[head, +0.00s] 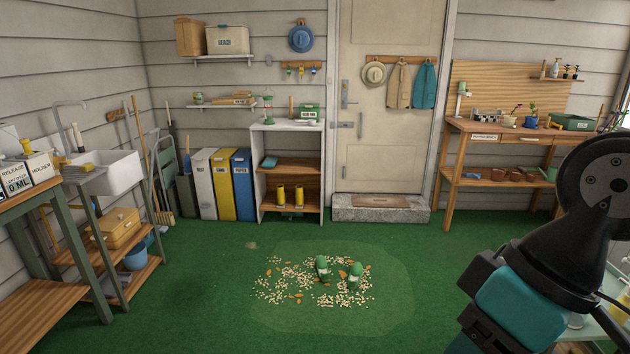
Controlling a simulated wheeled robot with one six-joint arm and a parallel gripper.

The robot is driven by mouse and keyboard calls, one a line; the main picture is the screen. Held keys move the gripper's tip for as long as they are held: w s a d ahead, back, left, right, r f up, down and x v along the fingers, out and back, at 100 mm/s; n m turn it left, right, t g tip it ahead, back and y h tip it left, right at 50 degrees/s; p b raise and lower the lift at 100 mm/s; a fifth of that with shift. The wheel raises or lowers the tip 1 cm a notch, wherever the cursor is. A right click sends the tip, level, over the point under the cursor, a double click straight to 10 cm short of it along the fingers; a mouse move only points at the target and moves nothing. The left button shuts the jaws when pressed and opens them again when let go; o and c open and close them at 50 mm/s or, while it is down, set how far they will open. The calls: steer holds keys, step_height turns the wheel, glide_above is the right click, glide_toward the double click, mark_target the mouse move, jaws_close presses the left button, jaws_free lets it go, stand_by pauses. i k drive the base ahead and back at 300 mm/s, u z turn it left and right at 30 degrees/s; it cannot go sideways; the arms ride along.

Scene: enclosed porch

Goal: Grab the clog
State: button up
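Two small green things that look like a pair of clogs stand on the green floor in the middle of the head view. The left clog (322,265) is slightly farther from me, and the right clog (355,275) is slightly nearer. They are close together but apart, amid scattered pale bits and orange-brown leaves. Their finer shape is too small to tell. My arm enters at the lower right, well away from the clogs. My gripper's fingertips do not show.
Open green floor surrounds the clogs. A shelf unit (289,125) with yellow boots (281,195) stands behind, beside a stone doorstep (380,215). A wooden bench (40,318) and sink (105,173) line the left; a potting bench (500,128) stands at back right.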

mark_target(321, 265)
steer(key=i, duration=2)
steer(key=u, duration=0.55)
steer(key=i, duration=1.75)
steer(key=u, duration=0.35)
